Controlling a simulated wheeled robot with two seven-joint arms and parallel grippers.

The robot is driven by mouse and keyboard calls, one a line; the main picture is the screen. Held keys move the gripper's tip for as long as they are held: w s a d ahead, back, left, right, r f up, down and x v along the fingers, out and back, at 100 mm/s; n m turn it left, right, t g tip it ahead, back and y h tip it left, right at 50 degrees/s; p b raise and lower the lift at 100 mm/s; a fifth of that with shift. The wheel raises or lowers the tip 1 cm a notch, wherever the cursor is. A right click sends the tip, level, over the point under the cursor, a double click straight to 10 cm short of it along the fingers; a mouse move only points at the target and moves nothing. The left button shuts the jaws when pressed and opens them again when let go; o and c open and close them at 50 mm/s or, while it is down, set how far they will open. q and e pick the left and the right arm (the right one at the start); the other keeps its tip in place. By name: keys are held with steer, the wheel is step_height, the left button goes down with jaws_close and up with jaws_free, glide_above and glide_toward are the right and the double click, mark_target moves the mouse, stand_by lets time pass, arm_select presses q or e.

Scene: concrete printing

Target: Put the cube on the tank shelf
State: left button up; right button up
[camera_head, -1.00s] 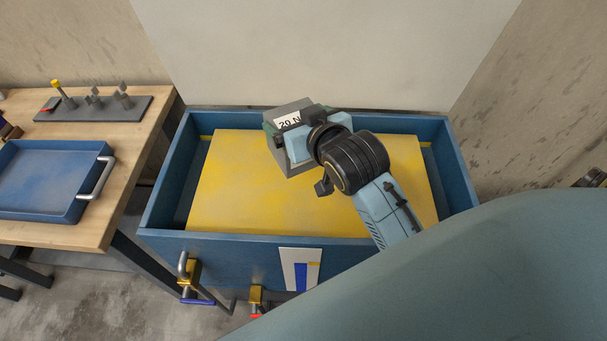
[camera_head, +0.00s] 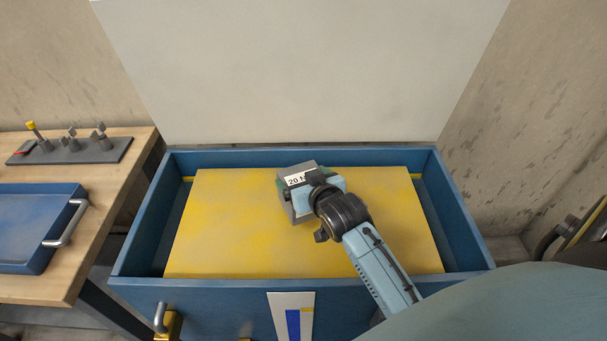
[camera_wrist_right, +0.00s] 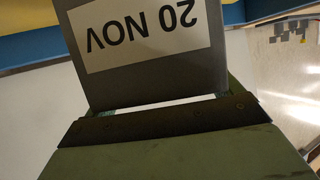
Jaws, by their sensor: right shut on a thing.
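A grey cube (camera_head: 301,214) with a white date label is at the upper middle of the yellow shelf (camera_head: 225,235) inside the blue tank (camera_head: 137,245). I cannot tell whether the cube touches the shelf or is just above it. My right gripper (camera_head: 297,190) is shut on the cube. The right wrist view shows the cube (camera_wrist_right: 205,75) close up, its label reading "20 NOV" upside down, at the jaws (camera_wrist_right: 165,110). The fingertips are mostly hidden. My left gripper is not in view.
A wooden table (camera_head: 110,205) stands left of the tank with a blue tray (camera_head: 65,250) and a grey tool rack (camera_head: 75,152). The tank's raised walls surround the shelf. A pale panel (camera_head: 300,75) rises behind the tank. The left part of the shelf is clear.

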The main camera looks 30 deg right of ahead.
steer(key=shift+w+f+b, duration=0.15)
steer(key=shift+f+b, duration=0.45)
steer(key=shift+f, duration=1.1)
steer(key=o, duration=1.7)
steer(key=shift+f, duration=0.45)
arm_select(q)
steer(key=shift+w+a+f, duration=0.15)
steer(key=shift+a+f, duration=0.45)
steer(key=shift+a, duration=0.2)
arm_select(e)
steer(key=shift+o, duration=0.3)
steer(key=shift+s, duration=0.25)
steer(key=shift+r, duration=0.15)
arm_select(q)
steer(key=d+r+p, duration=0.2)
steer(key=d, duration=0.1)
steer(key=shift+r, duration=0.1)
arm_select(e)
steer(key=v, duration=1.2)
